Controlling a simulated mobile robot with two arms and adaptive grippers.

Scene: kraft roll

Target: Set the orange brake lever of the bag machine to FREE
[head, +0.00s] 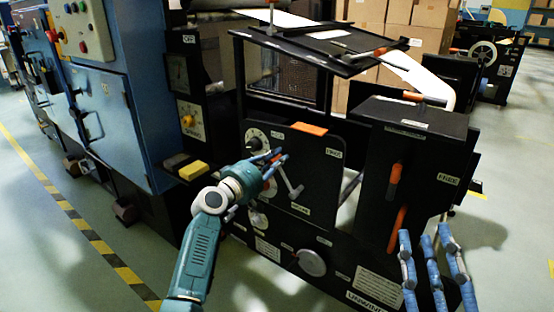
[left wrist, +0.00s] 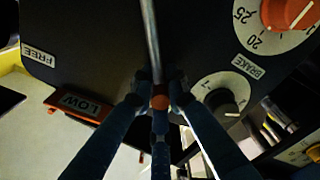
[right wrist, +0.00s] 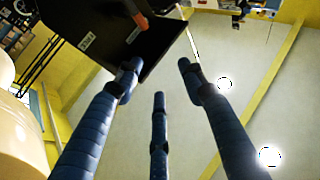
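The brake lever shows as a metal rod (head: 291,183) on the black front panel (head: 318,178) of the bag machine; it leans up and left. Its orange tip (left wrist: 160,102) lies between the fingers of my left gripper (head: 276,160), which appear closed around it. In the left wrist view the BRAKE label (left wrist: 248,66) is right of the rod and the FREE label (left wrist: 40,57) is far left, away from the lever. My right gripper (head: 435,255) is open and empty, in front of the machine's right side.
An orange LOW tab (left wrist: 78,105) sits at the panel's edge. Dials (head: 257,140) are beside the lever. The black box (head: 415,145) at right carries orange handles (head: 395,180) and another FREE label (head: 449,180). A blue cabinet (head: 115,110) stands left. Floor is clear at front left.

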